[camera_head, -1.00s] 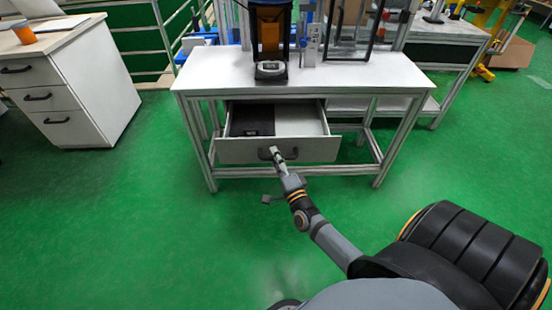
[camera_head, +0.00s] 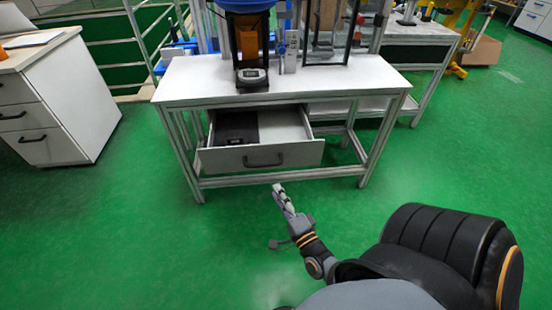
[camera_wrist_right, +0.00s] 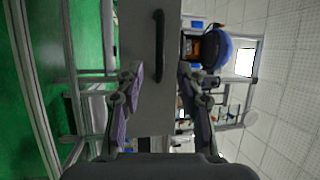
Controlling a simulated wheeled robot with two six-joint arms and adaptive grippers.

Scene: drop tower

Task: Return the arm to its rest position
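My right gripper (camera_head: 279,190) is over the green floor in front of the workbench, clear of the drawer handle. In the right wrist view my right gripper (camera_wrist_right: 161,72) has its two fingers spread apart with nothing between them. My right arm (camera_head: 312,250) reaches up from the lower right. The white drawer (camera_head: 230,160) under the bench is pulled out, with a dark item (camera_head: 237,127) in its left part. Its black handle (camera_head: 262,161) is free; the handle (camera_wrist_right: 159,45) shows beyond the fingertips in the wrist view. My left gripper is not in view.
The white-topped workbench (camera_head: 330,77) carries the tower with a small grey device (camera_head: 251,77) at its foot. A white drawer cabinet (camera_head: 70,110) stands at the left. The green floor between the bench and me is clear.

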